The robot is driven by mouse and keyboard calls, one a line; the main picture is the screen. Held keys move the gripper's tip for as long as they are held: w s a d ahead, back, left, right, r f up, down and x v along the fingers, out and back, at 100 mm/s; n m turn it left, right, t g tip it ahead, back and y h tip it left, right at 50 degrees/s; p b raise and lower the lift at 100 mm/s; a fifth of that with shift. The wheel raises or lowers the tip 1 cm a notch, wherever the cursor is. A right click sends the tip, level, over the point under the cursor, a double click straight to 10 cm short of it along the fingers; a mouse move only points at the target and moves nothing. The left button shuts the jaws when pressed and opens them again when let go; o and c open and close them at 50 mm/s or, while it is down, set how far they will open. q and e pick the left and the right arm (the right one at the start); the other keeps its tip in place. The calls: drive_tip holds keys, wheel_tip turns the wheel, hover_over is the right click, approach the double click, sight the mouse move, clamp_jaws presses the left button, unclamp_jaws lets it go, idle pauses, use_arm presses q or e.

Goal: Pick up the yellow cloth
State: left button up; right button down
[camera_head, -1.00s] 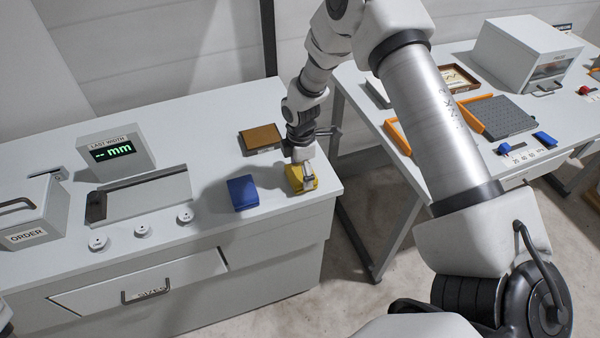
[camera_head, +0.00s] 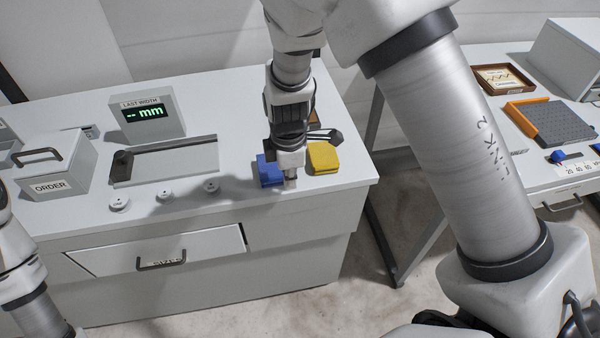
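The yellow cloth (camera_head: 323,157) is a small folded pad lying on the grey counter, near its right end. My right gripper (camera_head: 290,182) points down just left of the yellow cloth, in front of a blue cloth or pad (camera_head: 266,170). It partly hides the blue one. The yellow cloth is outside its fingertips, and I see nothing held. The fingers are seen end-on and small, so their opening is unclear. My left arm shows at the lower left edge, with its gripper out of view.
The counter (camera_head: 225,215) holds a width display (camera_head: 147,114), an order box (camera_head: 52,172), a recessed plate (camera_head: 170,160) and several small knobs. A brown tray behind my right wrist is mostly hidden. A second table (camera_head: 560,183) stands at the right, across a gap.

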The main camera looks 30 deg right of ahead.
drive_tip(key=shift+c, duration=1.9)
unclamp_jaws()
